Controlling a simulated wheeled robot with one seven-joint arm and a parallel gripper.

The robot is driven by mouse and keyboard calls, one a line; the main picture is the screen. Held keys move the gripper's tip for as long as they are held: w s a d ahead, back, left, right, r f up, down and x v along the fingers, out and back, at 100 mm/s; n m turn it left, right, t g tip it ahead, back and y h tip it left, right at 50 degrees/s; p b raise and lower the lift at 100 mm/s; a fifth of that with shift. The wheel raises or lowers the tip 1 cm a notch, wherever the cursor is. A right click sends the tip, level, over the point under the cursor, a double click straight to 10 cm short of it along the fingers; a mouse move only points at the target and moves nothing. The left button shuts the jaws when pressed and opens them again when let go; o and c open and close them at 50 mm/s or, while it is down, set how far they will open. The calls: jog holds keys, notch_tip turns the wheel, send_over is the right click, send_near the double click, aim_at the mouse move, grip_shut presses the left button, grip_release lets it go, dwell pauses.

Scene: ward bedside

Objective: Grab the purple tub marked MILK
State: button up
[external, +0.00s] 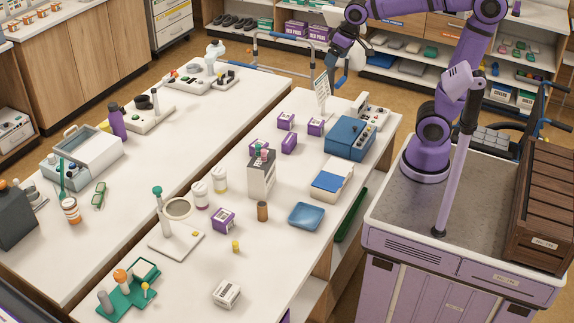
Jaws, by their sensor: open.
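Several small purple tubs with white labels stand on the right-hand white table. Two are at the back, a left one (286,121) and a right one (315,126). A further purple tub (223,220) stands nearer the front. The print is too small to tell which is marked MILK. My gripper (337,68) is open and empty, high near the table's far end, apart from all the tubs.
A blue case (349,138), a white box with a blue top (330,182) and a blue tray (307,216) line the table's right side. A sign on a stand (322,92) rises near my gripper. White bottles (200,195) stand mid-table. The front right is mostly clear.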

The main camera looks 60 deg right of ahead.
jog(key=w+a+f+g, duration=0.1)
jog(key=w+a+f, duration=0.4)
jog(key=w+a, duration=0.6)
jog(key=g, duration=0.3)
send_over(223, 215)
jog(key=shift+h, duration=0.4)
jog(key=f, duration=3.3)
jog(key=shift+d, duration=0.3)
jog(key=shift+a+f, duration=0.15)
jog(key=shift+f, duration=0.45)
notch_tip(223, 215, down, 4)
jog(key=shift+s+f, duration=0.1)
jog(key=shift+f, duration=0.05)
jog(key=shift+a+f, duration=0.15)
jog(key=shift+f, duration=1.3)
jog(key=shift+a+f, duration=0.15)
jog(key=shift+f, duration=1.25)
jog(key=c, duration=1.1)
